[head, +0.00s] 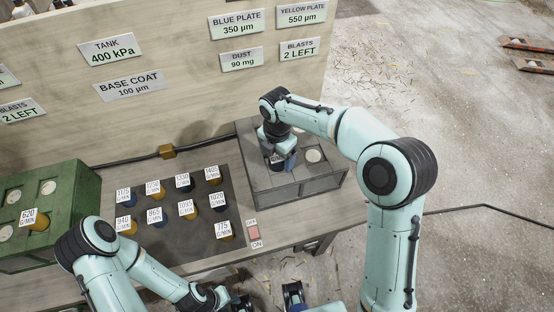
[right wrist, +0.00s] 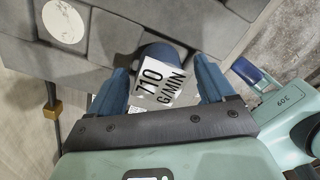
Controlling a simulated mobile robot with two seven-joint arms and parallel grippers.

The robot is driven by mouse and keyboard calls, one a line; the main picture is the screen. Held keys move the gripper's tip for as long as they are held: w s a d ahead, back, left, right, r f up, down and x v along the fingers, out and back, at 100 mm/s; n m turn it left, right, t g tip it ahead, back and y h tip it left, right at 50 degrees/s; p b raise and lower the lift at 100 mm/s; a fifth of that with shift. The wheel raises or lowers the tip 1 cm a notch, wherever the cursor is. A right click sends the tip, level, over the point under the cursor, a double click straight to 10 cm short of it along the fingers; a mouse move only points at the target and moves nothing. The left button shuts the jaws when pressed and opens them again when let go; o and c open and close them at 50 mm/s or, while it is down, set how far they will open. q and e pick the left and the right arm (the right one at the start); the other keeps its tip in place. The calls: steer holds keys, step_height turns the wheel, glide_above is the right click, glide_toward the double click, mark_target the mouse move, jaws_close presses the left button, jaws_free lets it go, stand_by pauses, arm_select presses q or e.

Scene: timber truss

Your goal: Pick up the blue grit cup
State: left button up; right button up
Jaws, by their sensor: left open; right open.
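A blue grit cup (right wrist: 168,52) with a white label reading 710 G/MIN sits in a grey box (head: 311,186), seen in the right wrist view. In the head view my right gripper mostly covers this cup. My right gripper (right wrist: 160,84) is open, its blue fingers on either side of the label and cup; I cannot tell whether they touch it. In the head view the right gripper (head: 277,152) is over the grey box. My left gripper (head: 240,304) is low at the bottom edge, partly cut off, away from the cups.
Several blue and yellow labelled cups stand on a dark mat (head: 180,246) left of the grey box. A green box (head: 62,200) holds a yellow cup (head: 38,222) labelled 620. A sign panel (head: 180,98) rises behind. A red-and-white switch (head: 253,233) is near the front edge.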

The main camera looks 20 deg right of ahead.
steer(key=c, duration=1.2)
steer(key=shift+c, duration=0.2)
steer(key=shift+r, duration=0.15)
